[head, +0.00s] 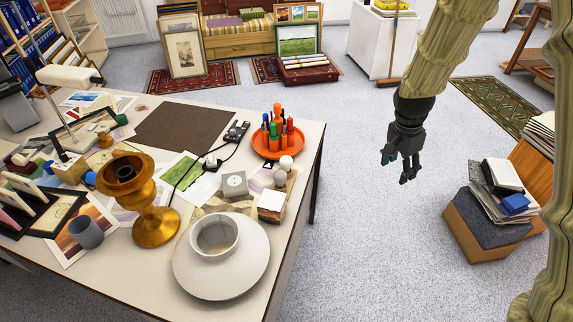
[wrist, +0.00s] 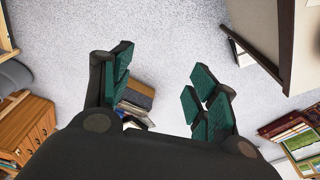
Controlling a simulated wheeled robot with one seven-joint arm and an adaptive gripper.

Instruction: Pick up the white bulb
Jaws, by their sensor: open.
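A small white rounded object (head: 286,162), which looks like the white bulb, sits on the table near its right edge, just below the orange tray. A greyer round object (head: 280,177) sits right beside it. My gripper (head: 396,169) hangs over the floor to the right of the table, apart from the bulb and pointing down. In the wrist view my gripper (wrist: 160,85) shows its green-padded fingers spread wide with nothing between them. The bulb cannot be made out in the wrist view.
The orange tray (head: 271,144) holds upright pens and bottles. A small white box (head: 234,185), a patterned cube (head: 272,206), a white bowl (head: 214,236) on a large plate (head: 221,274) and a gold vessel (head: 150,205) crowd the table (head: 310,140). The floor (head: 370,250) beside it is clear.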

